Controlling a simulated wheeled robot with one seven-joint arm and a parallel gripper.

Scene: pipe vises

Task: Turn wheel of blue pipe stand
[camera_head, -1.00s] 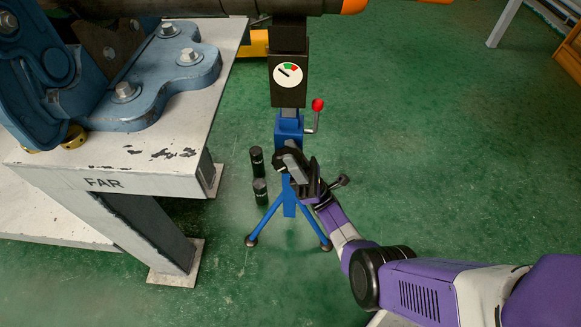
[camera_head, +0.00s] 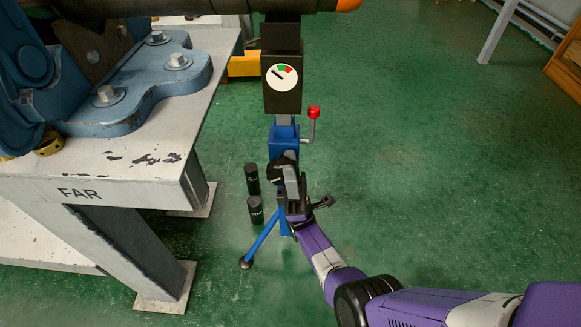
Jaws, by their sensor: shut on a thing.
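The blue pipe stand (camera_head: 284,147) stands on the floor in the middle of the view. A black block with a round dial (camera_head: 281,77) sits above its blue collar. A crank with a red knob (camera_head: 313,113) sticks out on the right of the collar. A dark wheel (camera_head: 279,171) is low on the front of the stand. My gripper (camera_head: 288,172) reaches up from below right and is shut on the wheel. The gripper partly hides the wheel and the legs; one blue leg shows at lower left.
A dark pipe (camera_head: 190,6) crosses the top. A white table (camera_head: 90,185) marked FAR, bearing a blue vise (camera_head: 130,110), stands close on the left. Green floor on the right is clear.

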